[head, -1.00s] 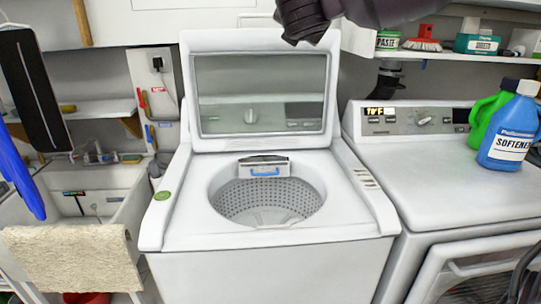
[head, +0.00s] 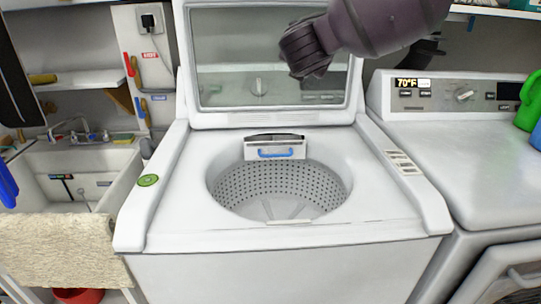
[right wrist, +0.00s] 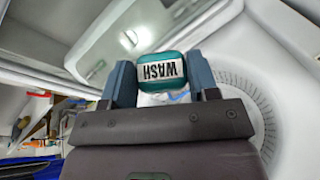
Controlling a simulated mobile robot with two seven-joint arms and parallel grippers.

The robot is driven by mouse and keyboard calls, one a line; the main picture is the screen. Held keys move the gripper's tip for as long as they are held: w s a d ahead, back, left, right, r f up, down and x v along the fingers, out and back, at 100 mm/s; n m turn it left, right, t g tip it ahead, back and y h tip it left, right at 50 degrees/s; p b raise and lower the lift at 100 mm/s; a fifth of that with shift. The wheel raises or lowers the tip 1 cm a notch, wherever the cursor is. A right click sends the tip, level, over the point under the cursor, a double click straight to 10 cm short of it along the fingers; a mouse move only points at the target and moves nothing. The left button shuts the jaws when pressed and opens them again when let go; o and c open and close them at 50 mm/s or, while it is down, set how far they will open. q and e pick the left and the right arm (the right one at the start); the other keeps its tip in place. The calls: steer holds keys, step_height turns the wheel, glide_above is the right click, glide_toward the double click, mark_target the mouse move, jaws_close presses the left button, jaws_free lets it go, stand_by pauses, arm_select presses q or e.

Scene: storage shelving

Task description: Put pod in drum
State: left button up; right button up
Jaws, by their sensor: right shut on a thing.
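The pod (right wrist: 161,72) is a small teal and clear block with a white WASH label, upside down in the right wrist view. My right gripper (right wrist: 160,78) is shut on it, one blue-grey finger on each side. In the head view my right arm comes in from the upper right, its dark end in front of the raised washer lid (head: 225,80). The pod cannot be made out there. The drum (head: 280,188) is a grey perforated tub below and in front of the lid, with its top opening uncovered. My left gripper is not in view.
The white washer top (head: 165,215) surrounds the opening, with a blue-handled dispenser (head: 275,148) at its back rim. A dryer (head: 455,150) stands to the right with green and blue bottles at its edge. A sink (head: 75,175) is at the left.

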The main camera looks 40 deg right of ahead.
steer(key=w+f+g+b, duration=0.1)
steer(key=f+b, duration=0.3)
steer(key=f, duration=1)
steer(key=w+f+n+g+y+b, duration=0.1)
steer(key=f+b, duration=0.4)
steer(key=f, duration=1)
steer(key=w+f+n+g+b, duration=0.1)
steer(key=f+b, duration=0.4)
steer(key=f, duration=1)
steer(key=shift+w+f+g, duration=0.1)
steer(key=shift+w+g, duration=0.5)
steer(key=shift+w, duration=0.65)
steer(key=shift+a+f, duration=0.1)
steer(key=shift+f, duration=0.35)
step_height(320, 180, down, 4)
steer(key=shift+r+b, duration=0.2)
steer(key=shift+b, duration=0.6)
steer(key=shift+f, duration=0.1)
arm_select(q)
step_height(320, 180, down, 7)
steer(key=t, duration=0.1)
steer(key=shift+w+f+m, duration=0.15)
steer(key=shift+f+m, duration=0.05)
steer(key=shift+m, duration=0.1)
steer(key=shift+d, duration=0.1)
arm_select(e)
steer(key=shift+r, duration=0.2)
